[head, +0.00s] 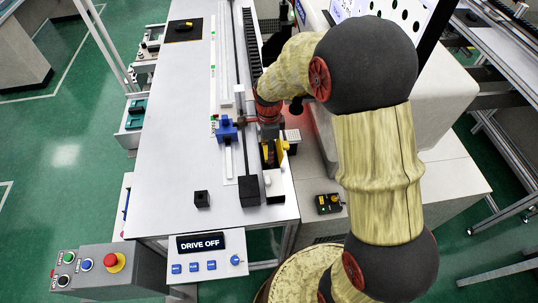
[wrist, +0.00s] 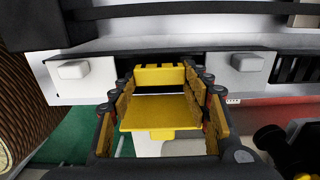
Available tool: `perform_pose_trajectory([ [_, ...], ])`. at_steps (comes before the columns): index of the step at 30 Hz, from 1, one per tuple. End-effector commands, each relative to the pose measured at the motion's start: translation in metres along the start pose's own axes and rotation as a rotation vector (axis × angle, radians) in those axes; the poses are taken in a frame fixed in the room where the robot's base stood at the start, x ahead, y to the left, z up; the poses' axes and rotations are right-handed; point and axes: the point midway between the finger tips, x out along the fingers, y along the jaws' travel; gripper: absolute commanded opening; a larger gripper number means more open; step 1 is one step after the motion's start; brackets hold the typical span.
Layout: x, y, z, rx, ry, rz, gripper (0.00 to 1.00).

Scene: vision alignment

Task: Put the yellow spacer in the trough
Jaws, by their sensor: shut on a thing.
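The yellow spacer (wrist: 160,112) is between the two brown finger pads of my gripper (wrist: 162,122) in the wrist view, with a notched yellow edge at its far side. My gripper is shut on it. In the head view my gripper (head: 270,152) points down over the right side of the white table, and a bit of yellow shows at its fingers. My arm and gripper hide most of the spacer there. I cannot tell for sure which part is the trough; a long pale channel (head: 224,50) runs along the table to the upper left of my gripper.
A blue clamp-like part (head: 226,130) stands just left of my gripper. A small black block (head: 201,198) lies on the white table (head: 170,130), whose left half is mostly clear. A black mat (head: 184,29) is at the far end. A "DRIVE OFF" panel (head: 208,259) is at the front.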

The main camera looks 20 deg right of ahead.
Motion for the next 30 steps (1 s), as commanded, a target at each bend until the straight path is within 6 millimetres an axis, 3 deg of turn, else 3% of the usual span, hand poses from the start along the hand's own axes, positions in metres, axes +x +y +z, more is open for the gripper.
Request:
perform_pose_trajectory([
  [6, 0.03, 0.0, -0.001, 0.0, 0.001, 0.002, 0.3],
  [17, 0.034, 0.0, 0.0, 0.0, 0.0, 0.001, 0.3],
  [18, 0.035, 0.0, 0.0, 0.0, 0.0, 0.001, 0.48],
  [22, 0.034, 0.0, 0.0, 0.0, 0.0, 0.001, 0.55],
  [30, 0.033, 0.0, 0.0, 0.0, 0.0, 0.001, 0.55],
])
